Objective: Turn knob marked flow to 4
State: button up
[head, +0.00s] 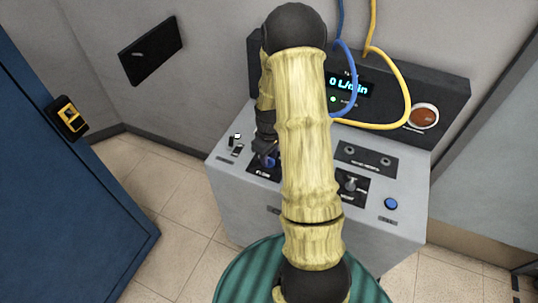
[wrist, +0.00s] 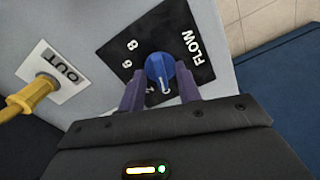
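The blue flow knob (wrist: 160,70) sits on a black plate (wrist: 123,42) with the white word FLOW and a number scale, of which 6 and 8 are readable. The lower part of the scale is partly hidden, so I cannot tell the exact setting. My gripper (wrist: 161,84) has one purple finger on each side of the knob, close against it with no clear gap. In the head view my gripper (head: 267,153) is at the knob on the left of the grey console top (head: 226,172), mostly hidden by my arm.
A yellow plug (wrist: 32,97) sits in the OUT port beside the flow plate. The console's back panel has a display (head: 350,87) reading 0 L/min, blue and yellow hoses, and a red-brown round button (head: 422,117). Another knob (head: 350,184) and a blue button (head: 390,204) lie right. A blue door (head: 60,200) stands left.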

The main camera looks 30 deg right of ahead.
jog(key=shift+w, duration=0.15)
grip_shut()
jog(key=shift+s+m, duration=0.2)
jog(key=shift+m, duration=0.2)
jog(key=shift+f+m, duration=0.1)
jog(key=shift+m, duration=0.5)
jog(key=m, duration=0.4)
jog(key=shift+s, duration=0.15)
jog(key=m, duration=0.4)
jog(key=shift+m, duration=0.3)
jog(key=shift+m+p, duration=0.5)
jog(key=shift+m, duration=1.3)
jog(key=shift+a, duration=0.1)
